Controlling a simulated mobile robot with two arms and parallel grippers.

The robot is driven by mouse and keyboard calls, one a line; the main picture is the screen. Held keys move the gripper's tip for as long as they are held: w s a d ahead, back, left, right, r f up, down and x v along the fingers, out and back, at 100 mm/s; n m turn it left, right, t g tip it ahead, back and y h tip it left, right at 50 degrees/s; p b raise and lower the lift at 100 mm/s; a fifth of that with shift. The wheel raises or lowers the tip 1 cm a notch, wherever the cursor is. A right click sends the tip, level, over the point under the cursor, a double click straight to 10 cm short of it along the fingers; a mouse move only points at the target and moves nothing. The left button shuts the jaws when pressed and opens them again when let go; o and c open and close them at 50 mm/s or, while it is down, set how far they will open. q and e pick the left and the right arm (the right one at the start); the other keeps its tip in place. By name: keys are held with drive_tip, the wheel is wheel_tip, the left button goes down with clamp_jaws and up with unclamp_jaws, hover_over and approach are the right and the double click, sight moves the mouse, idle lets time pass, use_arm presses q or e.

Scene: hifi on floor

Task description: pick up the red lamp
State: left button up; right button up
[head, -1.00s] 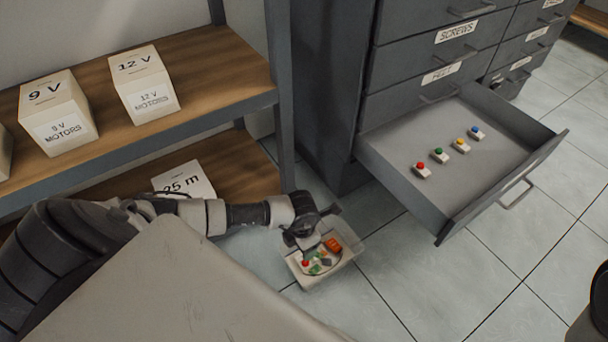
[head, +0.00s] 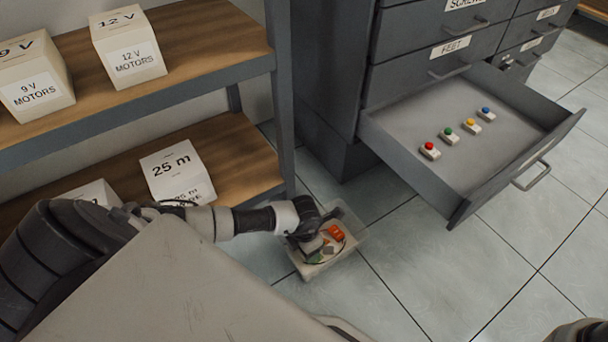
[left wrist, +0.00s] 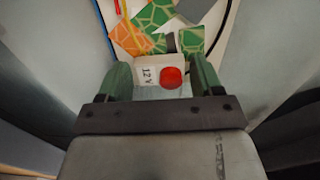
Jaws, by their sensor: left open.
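In the left wrist view a white block with a red dome and a "12 V" label, a red lamp (left wrist: 171,77), sits between the green fingers of my left gripper (left wrist: 161,80). The fingers are open, one on each side of it; I cannot tell whether they touch it. In the head view my left gripper (head: 310,243) reaches down into a clear box (head: 350,243) on the floor and hides this lamp. Another red-domed block (head: 430,150) stands in the open drawer (head: 400,137).
Green and orange circuit pieces (left wrist: 150,18) and wires lie beside the lamp in the box. The drawer also holds green, yellow and blue domed blocks. A shelf (head: 225,50) with labelled boxes stands at left. Floor tiles (head: 440,270) right of the box are clear.

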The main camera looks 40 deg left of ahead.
use_arm(q)
drive_tip(key=c, duration=0.7)
